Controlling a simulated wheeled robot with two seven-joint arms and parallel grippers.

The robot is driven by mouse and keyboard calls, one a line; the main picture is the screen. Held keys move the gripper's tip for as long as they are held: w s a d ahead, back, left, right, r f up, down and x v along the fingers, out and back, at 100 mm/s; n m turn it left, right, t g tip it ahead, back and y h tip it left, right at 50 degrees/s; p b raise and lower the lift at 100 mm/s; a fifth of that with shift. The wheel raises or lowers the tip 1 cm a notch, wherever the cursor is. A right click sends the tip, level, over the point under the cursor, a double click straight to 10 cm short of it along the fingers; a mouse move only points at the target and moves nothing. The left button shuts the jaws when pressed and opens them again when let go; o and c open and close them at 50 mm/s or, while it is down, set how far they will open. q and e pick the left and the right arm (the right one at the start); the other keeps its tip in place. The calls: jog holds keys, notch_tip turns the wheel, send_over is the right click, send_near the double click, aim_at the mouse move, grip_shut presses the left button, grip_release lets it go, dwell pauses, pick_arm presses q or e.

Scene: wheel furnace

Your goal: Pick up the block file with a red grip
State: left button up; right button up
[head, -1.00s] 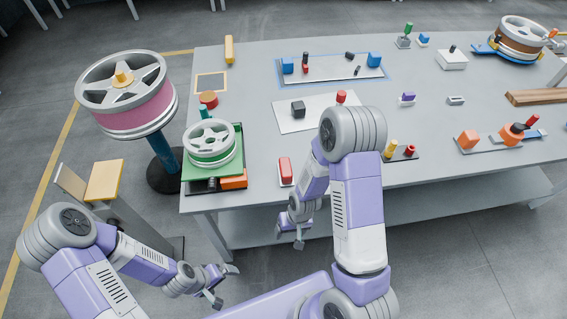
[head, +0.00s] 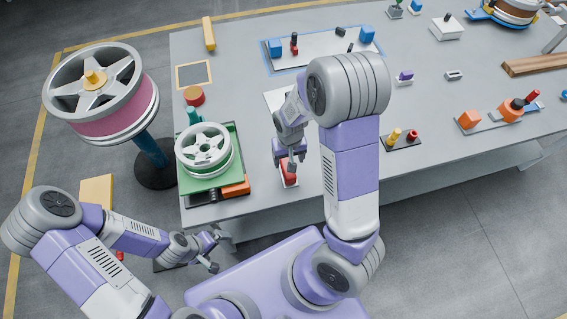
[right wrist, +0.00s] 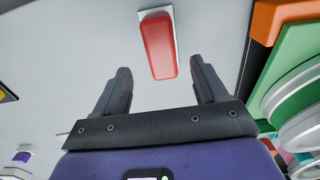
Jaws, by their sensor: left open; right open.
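The block file with a red grip (head: 289,179) lies near the front edge of the grey table (head: 235,75), a red grip on a thin pale base. It also shows in the right wrist view (right wrist: 159,45), just beyond the fingertips and roughly between their lines. My right gripper (head: 290,160) is open and empty above the file, hiding part of it in the head view. Its two dark fingers also show in the right wrist view (right wrist: 160,68), apart from the file. My left gripper (head: 216,251) is open and empty, low beside the table's front left corner.
A green stand with a white wheel (head: 203,148) stands left of the file. A large pink-rimmed wheel (head: 105,95) is on a post off the table. A black plate with yellow and red pegs (head: 401,142) lies right of my right arm. Table surface around the file is mostly clear.

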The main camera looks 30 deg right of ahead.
jog(key=f, duration=0.2)
jog(key=f+b, duration=0.1)
jog(key=f, duration=0.3)
jog(key=shift+s+a+f, duration=0.1)
jog(key=shift+s+a, duration=0.05)
jog(key=shift+s, duration=0.1)
jog(key=shift+c, duration=0.3)
jog(key=c, duration=1.1)
notch_tip(320, 180, up, 10)
jog(key=shift+r+p, duration=0.1)
jog(key=shift+p, duration=0.95)
